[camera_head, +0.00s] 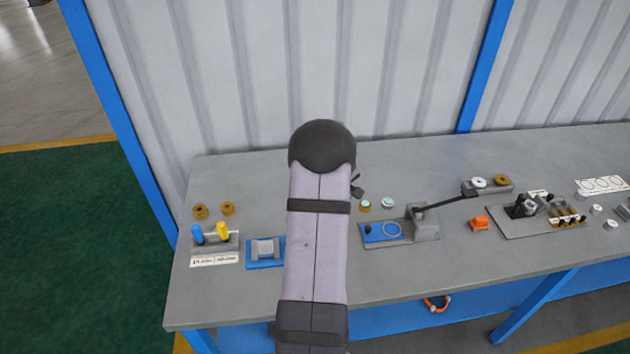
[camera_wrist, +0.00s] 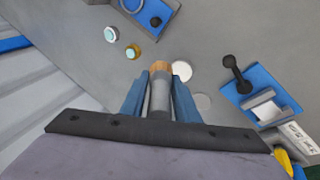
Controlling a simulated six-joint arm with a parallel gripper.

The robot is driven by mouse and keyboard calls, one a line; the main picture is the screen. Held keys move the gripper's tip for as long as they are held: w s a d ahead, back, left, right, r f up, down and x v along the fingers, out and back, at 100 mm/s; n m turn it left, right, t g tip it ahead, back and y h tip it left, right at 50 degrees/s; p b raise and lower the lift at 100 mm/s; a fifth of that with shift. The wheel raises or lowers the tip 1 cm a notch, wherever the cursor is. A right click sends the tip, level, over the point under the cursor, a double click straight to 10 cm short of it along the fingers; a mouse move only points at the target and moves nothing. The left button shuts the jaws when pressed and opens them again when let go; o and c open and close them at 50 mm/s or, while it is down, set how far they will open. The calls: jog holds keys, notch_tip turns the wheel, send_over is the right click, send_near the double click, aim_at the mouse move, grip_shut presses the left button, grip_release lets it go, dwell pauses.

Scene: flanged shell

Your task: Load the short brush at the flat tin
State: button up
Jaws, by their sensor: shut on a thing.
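My gripper (camera_wrist: 160,98) is shut on a short grey cylinder with a tan end, which looks like the short brush (camera_wrist: 160,88). Its tan end points away from my wrist, over the grey bench. Just past its right side lies a flat white disc (camera_wrist: 182,72), perhaps the flat tin; a greyer disc (camera_wrist: 203,101) lies nearer. I cannot tell whether the tip touches anything. Two small round pots with pale teal tops, one silver (camera_wrist: 111,34) and one brass (camera_wrist: 133,51), stand up-left of the tip. My arm hides the gripper and both discs in the head view.
A blue plate with a grey block and black-knobbed lever (camera_wrist: 262,105) lies right of the gripper. A rack with blue and yellow handles (camera_head: 212,240) stands at the bench's left. A blue panel unit (camera_head: 390,232) and an orange block (camera_head: 480,223) stand right of my arm.

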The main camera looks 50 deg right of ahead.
jog(key=shift+n+h, duration=0.3)
jog(key=shift+n, duration=0.2)
jog(key=f, duration=0.2)
jog(key=w+f, duration=0.1)
jog(key=f, duration=0.1)
jog(key=shift+d, duration=0.2)
jog(key=shift+m+g+h, duration=0.4)
jog(key=shift+m+h, duration=0.3)
jog(key=shift+h, duration=0.2)
jog(key=w, duration=0.5)
jog(key=shift+w+d+f, duration=0.1)
jog(key=shift+d+f, duration=0.1)
jog(key=shift+f, duration=0.15)
jog(key=shift+f, duration=0.1)
jog(key=shift+f+b, duration=1.25)
jog(key=shift+f, duration=1.65)
jog(key=shift+f+b, duration=0.65)
jog(key=shift+b, duration=0.25)
jog(key=shift+a+f+b, duration=0.2)
jog(key=shift+f+b, duration=0.1)
jog(key=shift+b, duration=0.4)
jog(key=shift+c, duration=0.2)
dwell(0.3)
